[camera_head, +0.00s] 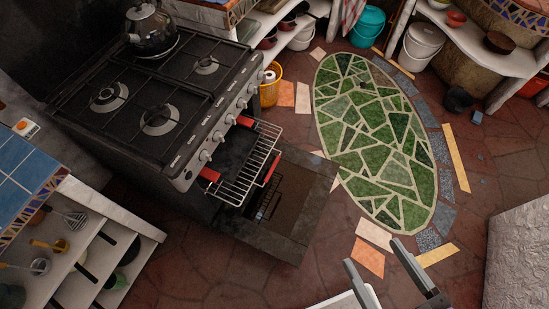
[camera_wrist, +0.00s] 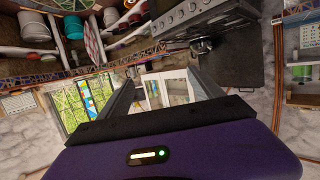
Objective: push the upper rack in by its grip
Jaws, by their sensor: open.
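The upper rack (camera_head: 243,180) is a wire rack sticking out of the oven front, above the lowered oven door (camera_head: 303,196). Its red grip (camera_head: 272,172) is on the outer front bar. Part of a lower rack (camera_head: 264,207) shows dimly beneath it. My gripper (camera_head: 372,251) is at the lower right of the head view, over the floor near the green rug, well apart from the grip. In the wrist view its two fingers (camera_wrist: 163,85) are spread with nothing between them. I cannot make out the upper rack in the wrist view.
The black stove (camera_head: 150,95) carries a kettle (camera_head: 150,27) at its back. A yellow bucket (camera_head: 271,86) stands beside the oven. An open shelf (camera_head: 150,233) with utensils is at left. Floor between my gripper and the oven door is clear.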

